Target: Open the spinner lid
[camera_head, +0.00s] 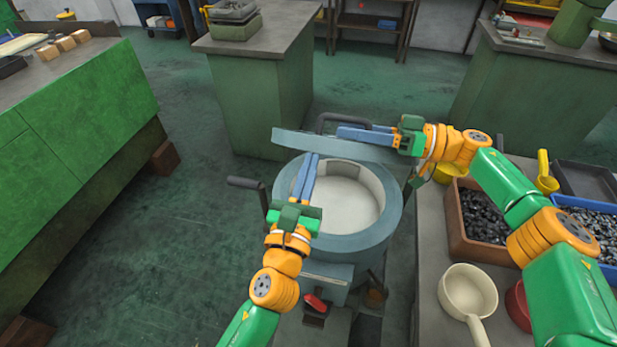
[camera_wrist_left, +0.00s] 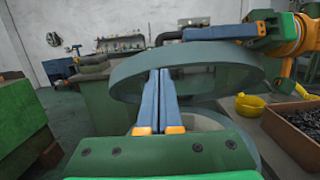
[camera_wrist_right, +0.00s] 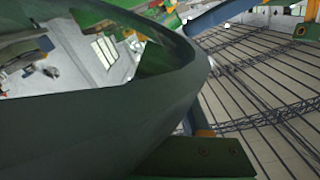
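The spinner (camera_head: 388,216) is a round grey-blue machine with a pale, empty-looking bowl. Its lid (camera_head: 290,138) is raised and tilted above the far side of the bowl, leaving the bowl uncovered towards me. The lid's dark handle (camera_head: 330,117) shows behind it. My left gripper (camera_head: 311,158) is shut and empty, with its fingers over the bowl at the lid's near side; they also show in the left wrist view (camera_wrist_left: 160,72). My right gripper (camera_head: 340,132) lies across the lid by the handle. In the right wrist view the lid (camera_wrist_right: 100,125) hides most of its fingers, so its grip is unclear.
A side arm with a dark grip (camera_head: 245,183) sticks out left of the spinner. A bench at the right holds a box of dark pieces (camera_head: 457,235), a cream ladle (camera_head: 467,290) and a yellow scoop (camera_head: 546,180). Green cabinets stand left and behind; the floor at left is clear.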

